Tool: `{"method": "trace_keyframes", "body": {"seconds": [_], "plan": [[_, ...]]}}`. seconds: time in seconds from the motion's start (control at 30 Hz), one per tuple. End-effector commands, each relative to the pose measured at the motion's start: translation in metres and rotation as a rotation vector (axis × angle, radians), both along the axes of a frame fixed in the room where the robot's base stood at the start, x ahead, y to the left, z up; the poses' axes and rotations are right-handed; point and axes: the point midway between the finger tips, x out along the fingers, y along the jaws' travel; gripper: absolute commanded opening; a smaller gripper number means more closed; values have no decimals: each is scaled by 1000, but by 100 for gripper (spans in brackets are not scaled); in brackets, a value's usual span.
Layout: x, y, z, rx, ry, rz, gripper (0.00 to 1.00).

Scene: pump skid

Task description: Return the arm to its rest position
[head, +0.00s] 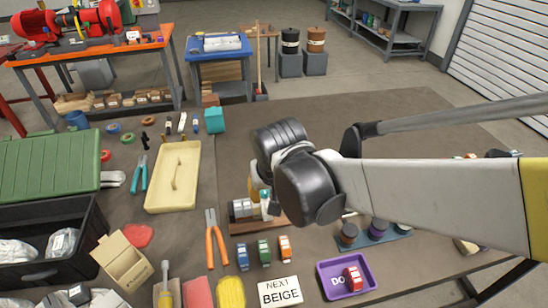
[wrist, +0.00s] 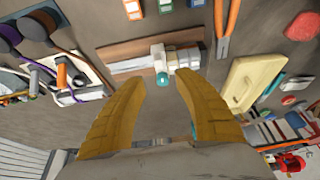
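My arm (head: 430,190) reaches in from the right in the head view, its dark wrist joint (head: 308,188) above the work mat. My gripper (wrist: 160,76) shows in the wrist view with its two tan fingers spread wide and nothing held between them. In the head view it is mostly hidden behind the wrist, with only a bit of tan finger showing. Beyond the fingertips lies a wooden board (wrist: 128,54) bearing a metal fitting (wrist: 187,58) with a teal end. Whether the fingers touch it cannot be told; they appear apart from it.
Orange-handled pliers (head: 216,245), a cream lidded tray (head: 192,195) and small coloured blocks lie close around the board. A purple tray (head: 331,288) holds a red block. A card (head: 279,292) reads "NEXT BEIGE". The mat's far part (head: 330,110) is clear.

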Motion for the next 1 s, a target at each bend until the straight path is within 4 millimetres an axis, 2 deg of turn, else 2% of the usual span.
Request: {"method": "trace_keyframes", "body": {"seconds": [0.2, 0.57, 0.67, 0.77, 0.9, 1.0], "plan": [[-6, -2, 16, 0, 0, 0, 38], [-7, -7, 19, 2, -3, -5, 38], [-11, -30, 28, 8, -15, -28, 38], [-21, -73, 43, 21, -44, -70, 38], [-48, -141, 61, 36, -101, -142, 38], [-70, -180, 65, 40, -144, -192, 38]]}}
